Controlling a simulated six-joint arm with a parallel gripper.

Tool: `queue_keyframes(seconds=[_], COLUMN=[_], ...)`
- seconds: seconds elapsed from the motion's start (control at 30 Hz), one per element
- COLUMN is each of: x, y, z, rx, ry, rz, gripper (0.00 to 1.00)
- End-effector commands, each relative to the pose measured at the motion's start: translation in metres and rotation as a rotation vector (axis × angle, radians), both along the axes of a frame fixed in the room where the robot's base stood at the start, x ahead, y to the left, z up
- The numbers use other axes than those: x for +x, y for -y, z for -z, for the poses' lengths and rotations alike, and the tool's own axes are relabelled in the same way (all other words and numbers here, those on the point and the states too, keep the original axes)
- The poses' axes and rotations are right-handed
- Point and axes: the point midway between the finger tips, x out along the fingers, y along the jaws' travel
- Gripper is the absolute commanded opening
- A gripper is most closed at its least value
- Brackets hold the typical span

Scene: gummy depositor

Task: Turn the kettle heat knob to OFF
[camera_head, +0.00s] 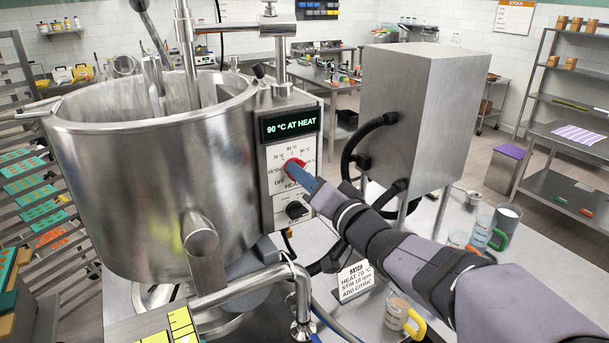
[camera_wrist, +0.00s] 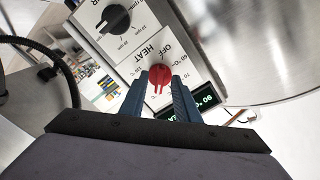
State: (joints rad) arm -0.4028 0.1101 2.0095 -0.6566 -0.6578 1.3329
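The red heat knob (camera_head: 292,166) is on the white control panel (camera_head: 279,186) on the kettle's side, below a display reading "90 °C AT HEAT". In the wrist view the knob (camera_wrist: 160,76) has its white pointer mark toward the bottom of the picture, away from the "OFF" label (camera_wrist: 166,47). My gripper (camera_wrist: 160,84) has one blue finger on each side of the knob, with the tips against its sides. In the head view my gripper (camera_head: 305,177) partly covers the knob and nearby scale marks. The steel kettle (camera_head: 150,170) stands left of the panel.
A black rpm knob (camera_head: 296,209) sits just below the heat knob. A steel box (camera_head: 420,110) with black hoses stands behind my arm. A recipe card (camera_head: 356,280) and a yellow-handled cup (camera_head: 397,314) stand on the bench below. A stirrer rises from the kettle.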

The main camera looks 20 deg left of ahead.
Motion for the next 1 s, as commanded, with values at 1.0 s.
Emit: queue_keyframes(seconds=[1.0], x=[0.0004], y=[-0.0001], z=[0.0022], rx=[-0.105], ry=[0.105], rz=[0.000], gripper=[0.00])
